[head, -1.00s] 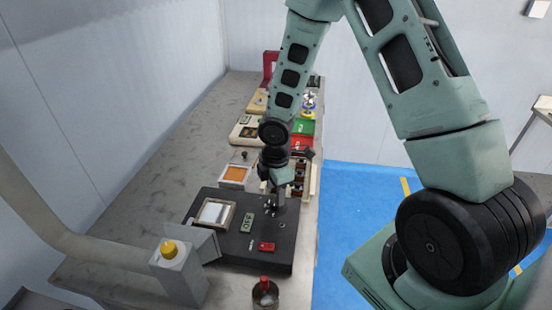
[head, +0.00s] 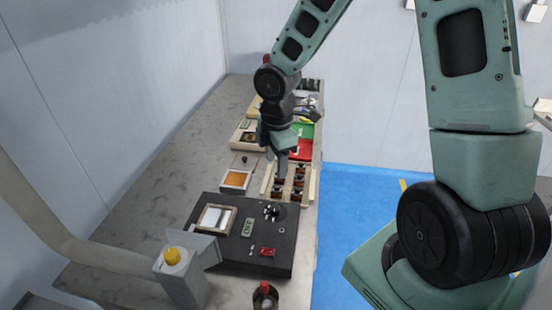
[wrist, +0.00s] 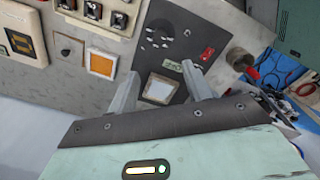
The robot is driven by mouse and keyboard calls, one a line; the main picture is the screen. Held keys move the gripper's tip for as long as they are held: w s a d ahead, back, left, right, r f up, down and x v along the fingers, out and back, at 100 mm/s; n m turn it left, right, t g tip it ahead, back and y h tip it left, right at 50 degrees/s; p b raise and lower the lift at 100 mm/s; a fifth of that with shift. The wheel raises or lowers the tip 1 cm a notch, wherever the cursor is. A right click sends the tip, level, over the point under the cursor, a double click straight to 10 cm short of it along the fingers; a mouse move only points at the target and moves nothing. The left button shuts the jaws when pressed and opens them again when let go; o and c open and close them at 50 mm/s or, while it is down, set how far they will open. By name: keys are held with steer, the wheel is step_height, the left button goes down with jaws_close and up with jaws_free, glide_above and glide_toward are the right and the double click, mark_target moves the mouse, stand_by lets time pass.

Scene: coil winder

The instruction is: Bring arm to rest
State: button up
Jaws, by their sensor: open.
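My gripper (head: 284,168) hangs over the workbench beyond the black winder panel in the head view, above the cream rack with dark parts. In the wrist view its two fingers (wrist: 163,97) stand wide apart with nothing between them. The black winder panel (head: 225,252) carries a light square window, a dark knob cluster, an OFF label and a red switch. The panel also shows past the fingertips in the wrist view (wrist: 180,62). My fingertips are partly hidden against the rack in the head view.
An orange-topped box (head: 235,180), the cream rack (head: 304,190) and red and green trays (head: 303,148) line the bench. A grey post with a yellow button (head: 172,256) and a dark red-topped bottle (head: 265,295) stand in front. The bench's left side (head: 130,205) is clear.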

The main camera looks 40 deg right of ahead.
steer(key=s+a+r+m+b, duration=0.1)
steer(key=s+a+r+m, duration=0.2)
steer(key=s+a, duration=0.6)
steer(key=s+a+r+m+b, duration=0.2)
steer(key=s+a+m, duration=0.3)
steer(key=s+a, duration=0.4)
steer(key=s+r, duration=0.1)
steer(key=s, duration=0.2)
steer(key=shift+g+y, duration=0.3)
steer(key=shift+y, duration=0.1)
steer(key=shift+a, duration=0.1)
steer(key=shift+c, duration=0.2)
stand_by(0.4)
